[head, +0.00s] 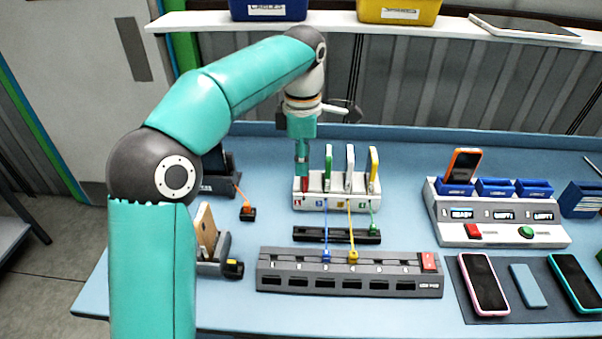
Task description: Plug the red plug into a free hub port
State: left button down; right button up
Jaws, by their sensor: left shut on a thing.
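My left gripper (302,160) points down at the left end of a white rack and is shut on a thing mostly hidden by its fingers. A small red part (305,185) shows just below the fingertips, at the rack's first slot. I cannot tell whether it is the red plug; no other red plug shows clearly. The grey hub (350,283) lies nearer the front, with a row of ports. A blue plug (326,256) and a yellow plug (352,255) sit at its top; other positions look empty. My right gripper is not in view.
The white rack (338,203) holds upright devices. A green plug (374,232) is at a black strip (318,235) between rack and hub. A wooden stand (206,232) and a phone dock (500,234) flank the hub.

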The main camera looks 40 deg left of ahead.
pick_arm(q)
jog(key=shift+r+p, duration=0.95)
jog(key=shift+r, duration=0.05)
dwell(0.8)
notch_tip(320, 180, up, 3)
jog(key=p, duration=0.3)
jog(key=shift+f, duration=0.1)
jog(key=shift+f, duration=0.1)
notch_tip(320, 180, down, 16)
jog(key=b, duration=1.1)
jog(key=shift+b, duration=0.35)
dwell(0.8)
jog(key=shift+s, duration=0.1)
jog(key=s+d+b, duration=0.1)
jog(key=s, duration=0.1)
jog(key=s+d+b, duration=0.2)
jog(key=s, duration=0.1)
jog(key=s+d+b, duration=0.2)
jog(key=s, duration=0.1)
jog(key=shift+r, duration=0.2)
dwell(1.0)
